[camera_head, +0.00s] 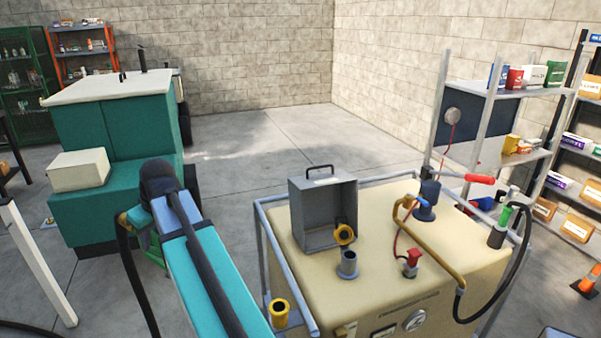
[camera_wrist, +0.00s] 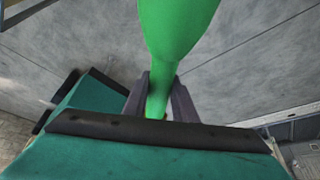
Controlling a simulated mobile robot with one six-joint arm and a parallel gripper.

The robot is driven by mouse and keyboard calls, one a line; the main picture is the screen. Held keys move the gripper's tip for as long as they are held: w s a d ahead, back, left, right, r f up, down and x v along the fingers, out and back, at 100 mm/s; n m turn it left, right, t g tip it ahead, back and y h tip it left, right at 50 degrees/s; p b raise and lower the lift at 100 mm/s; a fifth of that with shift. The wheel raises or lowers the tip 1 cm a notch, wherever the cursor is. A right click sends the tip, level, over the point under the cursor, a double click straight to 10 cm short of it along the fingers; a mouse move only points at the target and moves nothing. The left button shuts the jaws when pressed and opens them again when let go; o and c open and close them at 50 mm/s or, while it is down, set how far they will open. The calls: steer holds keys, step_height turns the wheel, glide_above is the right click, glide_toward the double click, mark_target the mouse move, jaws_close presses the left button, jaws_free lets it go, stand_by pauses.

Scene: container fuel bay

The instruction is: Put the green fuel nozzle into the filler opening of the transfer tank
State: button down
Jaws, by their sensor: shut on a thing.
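My gripper (camera_wrist: 160,98) is shut on the narrow part of the green fuel nozzle (camera_wrist: 178,28) in the wrist view. The nozzle widens toward the top of that picture; its far end is cut off. In the head view my arm hides the gripper, and only a bit of green (camera_head: 155,258) shows beside the arm, left of the tank. The cream transfer tank (camera_head: 400,285) stands at the right. A grey upright neck (camera_head: 347,264), which looks like the filler opening, stands on its top, with a yellow ring-like cap (camera_head: 344,234) just behind it.
A grey open-fronted box (camera_head: 322,210), a blue pump (camera_head: 427,200), a red-topped fitting (camera_head: 411,264) and a curved yellow pipe (camera_head: 436,240) crowd the tank top. A pale rail (camera_head: 262,235) runs along its edge. A teal vehicle (camera_head: 110,140) stands left. Floor behind is clear.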

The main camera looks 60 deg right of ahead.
steer(key=s+d+r+p, duration=0.2)
steer(key=s+d, duration=0.1)
steer(key=d, duration=0.8)
steer(key=s+d+r+p, duration=0.1)
steer(key=s+d+r, duration=0.15)
steer(key=d, duration=0.85)
steer(key=s+d+r+n+p, duration=0.1)
steer(key=s+d, duration=0.7)
steer(key=d, duration=0.2)
steer(key=s+d+r+y+p, duration=0.1)
steer(key=s+d+p, duration=0.1)
steer(key=s+d, duration=0.5)
steer(key=d, duration=0.3)
steer(key=shift+s+r+n+t, duration=0.15)
steer(key=shift+s+n+t, duration=0.2)
steer(key=shift+n+t, duration=0.05)
steer(key=shift+f, duration=0.2)
steer(key=shift+f+b, duration=0.8)
steer(key=shift+f, duration=1.45)
steer(key=shift+f, duration=0.25)
